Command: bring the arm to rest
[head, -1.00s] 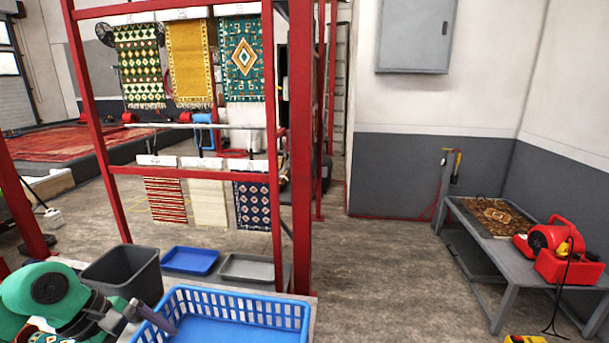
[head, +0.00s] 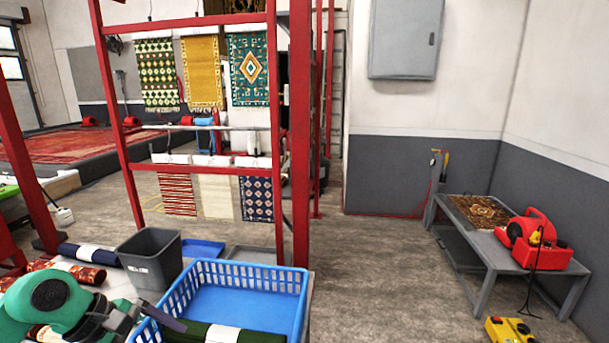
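My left arm, green with a dark wrist, comes in at the lower left. My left gripper (head: 160,315) is over the left front side of the blue basket (head: 303,300). Its dark fingers are seen end-on and overlap, so I cannot tell whether they are open or shut. Nothing shows held in them. A dark green rolled rug (head: 264,338) with a white band lies in the front of the basket, partly cut off by the picture's edge. My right gripper is out of view.
A grey bin (head: 150,262) stands beside the basket. Rolled rugs (head: 88,256) lie left of it. A red rack (head: 299,130) with hanging rugs rises behind. A grey table (head: 487,250) bears a flat rug and a red blower (head: 535,238). A yellow box (head: 510,329) is on the floor. Open floor lies between.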

